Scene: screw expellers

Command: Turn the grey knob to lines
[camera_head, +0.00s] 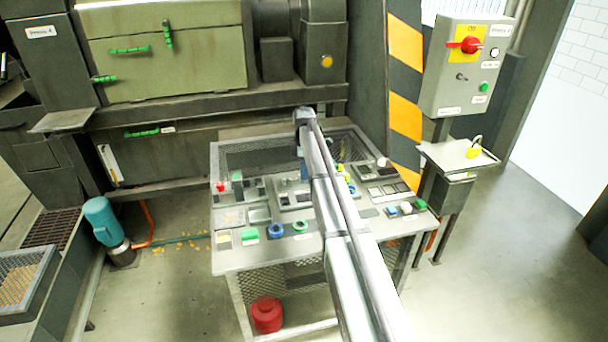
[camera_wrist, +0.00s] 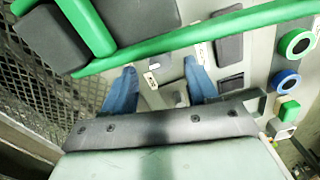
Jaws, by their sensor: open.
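My gripper (camera_wrist: 160,66) is open, its two blue fingers apart over the control desk (camera_head: 232,262) in the wrist view. A small pale plate with a metal-coloured part (camera_wrist: 150,79) shows in the gap between the fingers, and nothing is visibly gripped. I cannot tell which part is the grey knob, nor read any line marks.
Green bars (camera_wrist: 200,42) and dark blocks (camera_wrist: 140,18) lie close to the fingers. A green ring (camera_wrist: 295,43), blue ring (camera_wrist: 286,80) and green button (camera_wrist: 289,110) are to the right. A switch box (camera_head: 462,95) with a red switch stands right of the desk.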

